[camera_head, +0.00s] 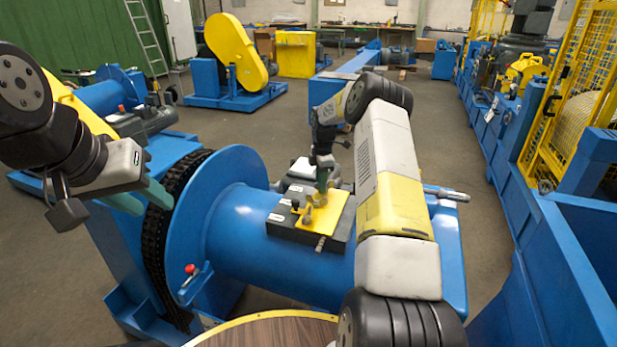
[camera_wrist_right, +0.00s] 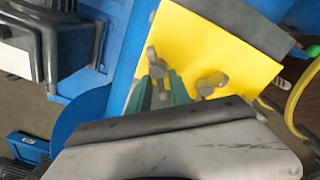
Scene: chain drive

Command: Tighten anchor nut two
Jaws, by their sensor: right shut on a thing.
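A yellow plate (camera_head: 337,208) lies on a dark block on top of the blue cylinder, with small anchor nuts on it. In the right wrist view the plate (camera_wrist_right: 205,40) carries a wing-shaped anchor nut (camera_wrist_right: 154,62) at my right gripper's green fingertips (camera_wrist_right: 163,90). Another anchor nut (camera_wrist_right: 212,84) sits free to the right. My right gripper (camera_head: 323,186) is shut on the first nut, pointing down at the plate; the fingers partly hide it. I cannot tell which number it bears. My left gripper (camera_head: 141,197) is open and empty, left of the blue drum flange.
The blue cylinder (camera_head: 240,235) has a wide flange with a black chain (camera_head: 160,230) around its left side. A red-knobbed lever (camera_head: 190,269) stands at its front. A round wooden top (camera_head: 275,331) is close below. Blue machinery (camera_head: 545,230) lines the right side.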

